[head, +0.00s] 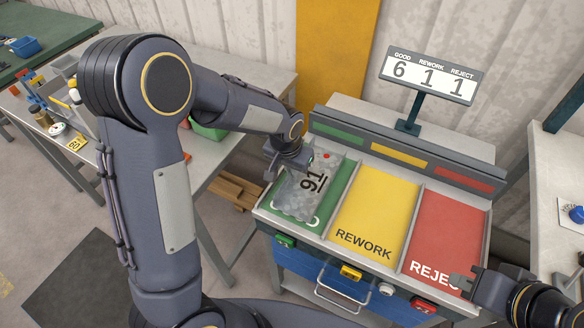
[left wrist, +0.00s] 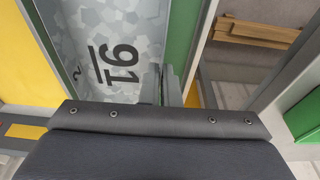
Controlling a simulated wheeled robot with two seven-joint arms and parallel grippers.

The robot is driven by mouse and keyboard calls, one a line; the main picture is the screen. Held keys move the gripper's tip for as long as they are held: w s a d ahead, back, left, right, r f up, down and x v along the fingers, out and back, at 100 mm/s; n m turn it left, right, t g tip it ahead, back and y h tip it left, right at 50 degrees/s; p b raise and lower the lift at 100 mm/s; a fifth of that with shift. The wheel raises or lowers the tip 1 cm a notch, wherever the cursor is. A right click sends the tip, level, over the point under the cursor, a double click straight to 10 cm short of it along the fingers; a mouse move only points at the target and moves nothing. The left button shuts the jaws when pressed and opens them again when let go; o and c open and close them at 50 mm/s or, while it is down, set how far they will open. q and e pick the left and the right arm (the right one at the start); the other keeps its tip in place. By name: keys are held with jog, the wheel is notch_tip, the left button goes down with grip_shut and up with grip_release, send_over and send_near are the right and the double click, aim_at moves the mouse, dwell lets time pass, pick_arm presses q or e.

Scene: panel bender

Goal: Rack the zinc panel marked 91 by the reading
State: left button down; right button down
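The zinc panel marked 91 (head: 311,190) is a mottled grey sheet with a large underlined black number. It is at the green bay (head: 341,205) and covers most of its lettering; I cannot tell whether it rests fully on the bay. The panel also shows in the left wrist view (left wrist: 95,35). My left gripper (head: 285,165) is at the panel's left edge, with its fingertips (left wrist: 165,85) close beside that edge. Whether they clamp it is unclear. My right gripper (head: 462,282) is near the front of the red bay (head: 442,228), away from the panel.
A yellow REWORK bay (head: 375,210) lies between the green and red bays, with raised dividers. A display (head: 432,75) reads good 6, rework 1, reject 1. Coloured buttons and a blue drawer (head: 335,278) are on the front. A cluttered grey table (head: 160,125) stands left.

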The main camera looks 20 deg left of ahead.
pick_arm(q)
jog(key=shift+f+b, duration=0.45)
jog(key=shift+f, duration=0.15)
jog(key=c, duration=2.1)
grip_release()
jog(key=o, duration=0.5)
jog(key=v, duration=0.6)
jog(key=shift+r, duration=0.3)
jog(key=shift+s+a+r, duration=0.1)
jog(key=shift+s+r, duration=0.1)
jog(key=shift+r, duration=0.4)
